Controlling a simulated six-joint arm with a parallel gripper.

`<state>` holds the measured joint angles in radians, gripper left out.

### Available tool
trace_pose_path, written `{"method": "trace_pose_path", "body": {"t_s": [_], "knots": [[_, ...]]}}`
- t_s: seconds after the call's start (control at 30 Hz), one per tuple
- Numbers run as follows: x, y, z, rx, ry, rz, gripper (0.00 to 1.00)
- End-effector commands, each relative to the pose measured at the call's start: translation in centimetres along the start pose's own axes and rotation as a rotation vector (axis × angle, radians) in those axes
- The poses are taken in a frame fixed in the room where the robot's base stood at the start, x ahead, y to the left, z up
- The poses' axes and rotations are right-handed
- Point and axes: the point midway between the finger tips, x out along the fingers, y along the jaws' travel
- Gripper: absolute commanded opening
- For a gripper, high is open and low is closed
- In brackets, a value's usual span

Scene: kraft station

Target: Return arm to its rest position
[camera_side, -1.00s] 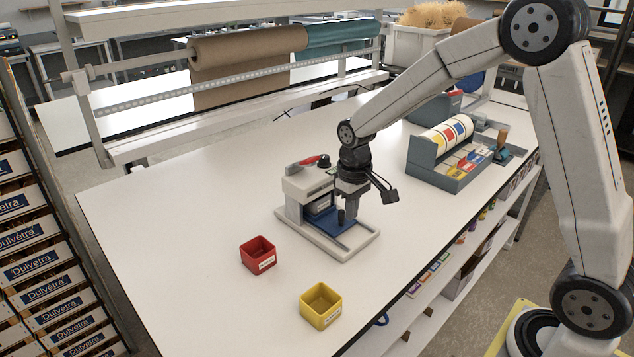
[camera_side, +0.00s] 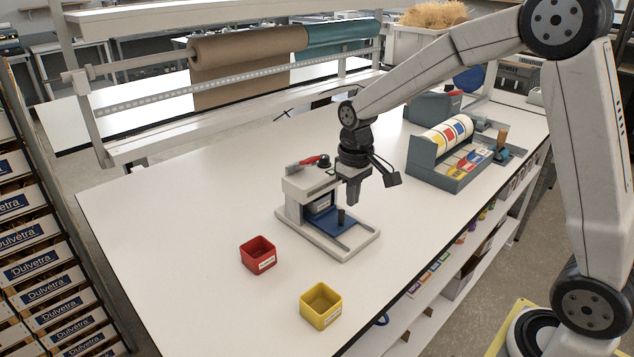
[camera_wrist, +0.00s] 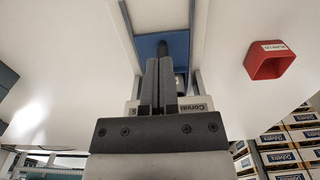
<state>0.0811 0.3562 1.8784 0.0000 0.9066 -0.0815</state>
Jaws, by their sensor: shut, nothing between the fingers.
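My gripper (camera_side: 352,193) is shut and empty. It hangs fingers down above the grey-white machine (camera_side: 297,190) with the blue sliding plate (camera_side: 325,222). In the wrist view my gripper (camera_wrist: 159,65) points at the blue plate (camera_wrist: 150,46), and the fingers hide part of the machine.
A red bin (camera_side: 258,256) and a yellow bin (camera_side: 321,306) stand on the white table (camera_side: 190,225) in front of the machine. A grey-green label dispenser (camera_side: 440,165) stands to the right. A brown paper roll (camera_side: 245,47) is behind. The table's left part is clear.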

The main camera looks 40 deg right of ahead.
Motion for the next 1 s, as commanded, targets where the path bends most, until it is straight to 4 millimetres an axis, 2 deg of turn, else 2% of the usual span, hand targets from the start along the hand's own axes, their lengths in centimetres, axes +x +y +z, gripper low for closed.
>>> {"method": "trace_pose_path", "body": {"t_s": [0.17, 0.37, 0.8, 1.0], "knots": [[0.1, -0.1, 0.4, 0.0, 0.006, 0.0, 0.0], [0.8, -0.8, 2.3, -0.001, 0.038, 0.003, 0.0], [3.6, -2.9, 10.6, -0.001, 0.174, 0.003, 0.0], [4.5, -3.3, 13.4, 0.0, 0.217, 0.001, 0.0]]}}
